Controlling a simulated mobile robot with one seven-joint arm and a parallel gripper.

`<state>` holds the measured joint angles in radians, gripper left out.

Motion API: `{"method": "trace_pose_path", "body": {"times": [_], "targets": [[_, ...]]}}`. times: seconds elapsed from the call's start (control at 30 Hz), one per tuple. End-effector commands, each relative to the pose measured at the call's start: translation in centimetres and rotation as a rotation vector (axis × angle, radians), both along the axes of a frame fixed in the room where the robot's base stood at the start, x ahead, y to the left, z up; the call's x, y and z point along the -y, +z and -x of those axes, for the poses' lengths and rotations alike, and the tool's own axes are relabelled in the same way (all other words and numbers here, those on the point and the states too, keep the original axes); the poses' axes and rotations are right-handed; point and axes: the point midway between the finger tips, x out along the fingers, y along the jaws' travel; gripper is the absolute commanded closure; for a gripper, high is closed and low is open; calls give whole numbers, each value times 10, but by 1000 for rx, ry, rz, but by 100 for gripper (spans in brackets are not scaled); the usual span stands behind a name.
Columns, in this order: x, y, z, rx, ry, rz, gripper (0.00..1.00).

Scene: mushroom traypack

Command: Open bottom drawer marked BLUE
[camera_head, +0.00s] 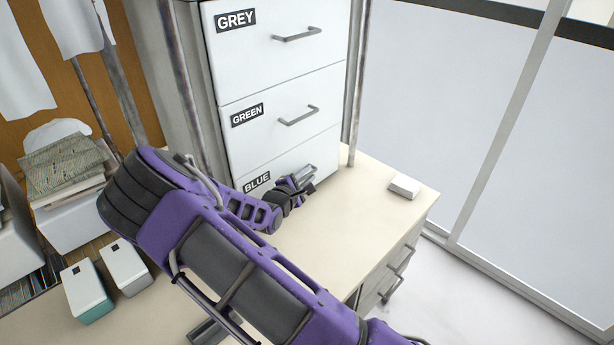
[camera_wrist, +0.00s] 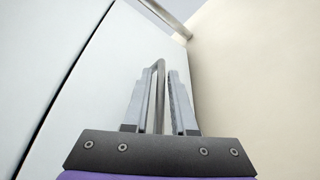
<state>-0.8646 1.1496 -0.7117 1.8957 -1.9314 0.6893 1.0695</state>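The bottom drawer (camera_head: 250,172), labelled BLUE (camera_head: 257,182), is the lowest of the white drawer stack, and its front looks flush with the drawers above. My gripper (camera_head: 304,182) is at the drawer's handle (camera_head: 302,172), just above the desk top. In the wrist view, the handle's grey bar (camera_wrist: 158,80) lies between the two fingers of my gripper (camera_wrist: 163,85). The fingers stand apart, with a small gap visible beside the bar, so the gripper looks open around it. Part of the drawer front is hidden behind my arm.
Metal posts (camera_head: 358,90) flank the stack. The desk top (camera_head: 330,215) is clear in front, with a small white box (camera_head: 405,186) at right.

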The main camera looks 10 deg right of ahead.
Motion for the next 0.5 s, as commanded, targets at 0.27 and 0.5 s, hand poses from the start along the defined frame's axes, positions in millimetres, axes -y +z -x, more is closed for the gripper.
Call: {"method": "trace_pose_path", "body": {"times": [0.27,0.5], "targets": [[0,0,0,0,0,0,93],[0,0,0,0,0,0,100]]}}
